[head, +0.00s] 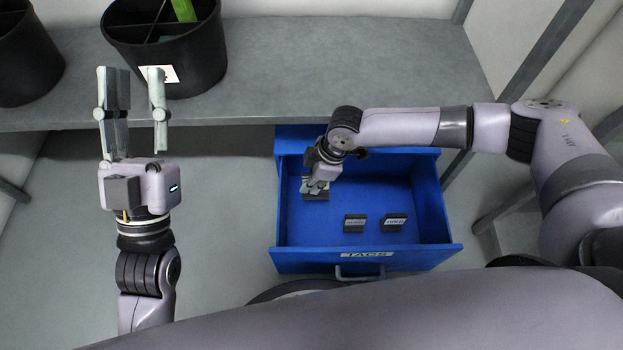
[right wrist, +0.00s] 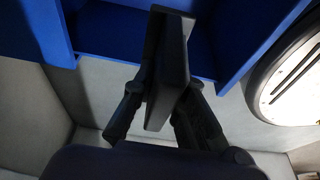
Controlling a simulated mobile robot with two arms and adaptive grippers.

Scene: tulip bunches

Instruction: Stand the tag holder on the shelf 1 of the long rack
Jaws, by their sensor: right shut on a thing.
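My right gripper (head: 316,183) is inside the open blue drawer (head: 428,205) at its left side, shut on a dark tag holder (head: 315,196). In the right wrist view the tag holder (right wrist: 171,72) is a dark slab clamped between both fingers (right wrist: 165,105). Whether it touches the drawer floor I cannot tell. Two more dark tag holders with pale labels, one at the middle (head: 355,223) and one to its right (head: 394,222), stand in the drawer. My left gripper (head: 134,100) is open and empty, near the grey bench's front edge. No rack labelled shelf 1 is identifiable.
A grey bench top (head: 330,75) runs across the back, with clear room at its middle and right. A black divided bucket (head: 190,65) with a white label and something green stands on it, another bucket (head: 28,60) at far left. The drawer front reads TAGS.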

